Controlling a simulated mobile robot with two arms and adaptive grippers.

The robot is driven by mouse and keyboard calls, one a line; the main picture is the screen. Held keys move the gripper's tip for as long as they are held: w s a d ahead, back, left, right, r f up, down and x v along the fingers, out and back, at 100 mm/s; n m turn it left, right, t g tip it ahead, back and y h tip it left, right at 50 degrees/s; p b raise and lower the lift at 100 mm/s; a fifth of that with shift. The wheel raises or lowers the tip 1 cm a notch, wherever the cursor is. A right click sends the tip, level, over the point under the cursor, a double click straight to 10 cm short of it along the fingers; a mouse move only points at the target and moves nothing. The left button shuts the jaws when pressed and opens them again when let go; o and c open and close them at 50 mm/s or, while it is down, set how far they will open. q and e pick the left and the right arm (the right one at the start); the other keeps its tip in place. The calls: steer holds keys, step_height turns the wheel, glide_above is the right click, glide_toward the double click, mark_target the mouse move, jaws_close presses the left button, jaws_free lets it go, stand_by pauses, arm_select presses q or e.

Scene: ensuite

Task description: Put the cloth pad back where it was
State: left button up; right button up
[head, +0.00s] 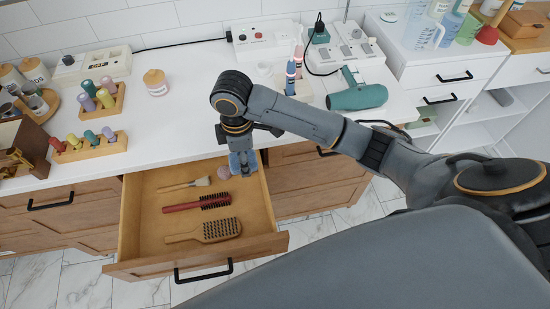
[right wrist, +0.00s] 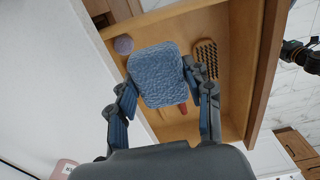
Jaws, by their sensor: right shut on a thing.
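The cloth pad, blue and textured, is held in my right gripper (right wrist: 165,100), which is shut on it. The pad (right wrist: 157,73) hangs over the back right part of the open drawer (head: 145,262). In the head view the pad (head: 236,167) is partly hidden by my right gripper (head: 242,155). Whether it touches the drawer floor I cannot tell. A dark part at the right edge of the right wrist view looks like my left gripper (right wrist: 298,55), cut off and too small to read.
In the drawer lie a thin brush (head: 185,185), a red round brush (head: 197,202), a wooden paddle brush (head: 203,231) and a mauve ball (head: 223,173). The drawer's left side has bare floor.

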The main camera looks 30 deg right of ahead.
step_height(320, 180, down, 5)
glide_above(250, 196)
step_height(250, 196, down, 8)
steer(key=shift+r, duration=0.1)
steer(key=shift+f, duration=0.75)
arm_select(q)
steer(key=shift+w+a+f, duration=0.15)
steer(key=shift+w+a, duration=0.05)
steer(key=shift+w, duration=0.25)
arm_select(e)
steer(key=shift+f, duration=1.85)
steer(key=shift+f, duration=0.15)
steer(key=o, duration=1.1)
arm_select(q)
steer(key=shift+w, duration=0.1)
arm_select(e)
step_height(250, 196, up, 12)
